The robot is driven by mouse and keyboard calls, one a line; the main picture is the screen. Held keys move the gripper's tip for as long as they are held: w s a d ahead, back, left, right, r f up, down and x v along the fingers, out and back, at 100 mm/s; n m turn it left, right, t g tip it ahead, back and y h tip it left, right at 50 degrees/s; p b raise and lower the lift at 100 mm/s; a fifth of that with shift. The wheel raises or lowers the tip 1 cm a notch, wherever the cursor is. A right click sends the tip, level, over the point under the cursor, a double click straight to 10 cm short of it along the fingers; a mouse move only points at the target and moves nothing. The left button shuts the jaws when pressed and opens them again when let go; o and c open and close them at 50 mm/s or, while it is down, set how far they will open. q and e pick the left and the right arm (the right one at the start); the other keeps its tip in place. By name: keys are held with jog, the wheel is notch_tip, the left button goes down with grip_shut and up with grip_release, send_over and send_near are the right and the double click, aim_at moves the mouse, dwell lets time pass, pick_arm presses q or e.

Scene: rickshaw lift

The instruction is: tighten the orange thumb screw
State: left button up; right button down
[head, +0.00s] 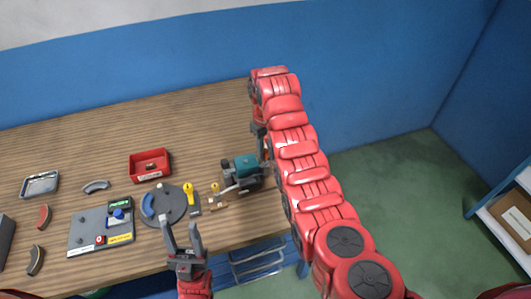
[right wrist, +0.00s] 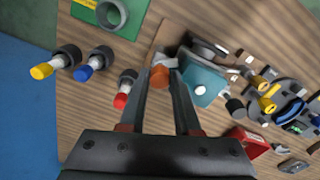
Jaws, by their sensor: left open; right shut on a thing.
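The orange thumb screw (right wrist: 159,77) shows in the right wrist view, on the side of a teal and dark grey device (right wrist: 203,84). My right gripper (right wrist: 162,68) is shut on the screw, with one finger on each side of it. In the head view the teal device (head: 246,166) stands near the table's right edge, and my right arm hides the screw and most of the gripper. My left gripper (head: 184,232) is open and empty near the table's front edge, below a round grey disc.
The grey disc (head: 175,213) with a blue curved piece lies left of the device. A red bin (head: 150,178), a metal tray (head: 40,185) and a grey board (head: 87,222) are further left. Red, blue and yellow-tipped parts (right wrist: 41,71) show in the right wrist view.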

jog(key=m, duration=0.7)
dwell(0.6)
jog(key=c, duration=0.6)
grip_release()
jog(key=shift+r, duration=0.1)
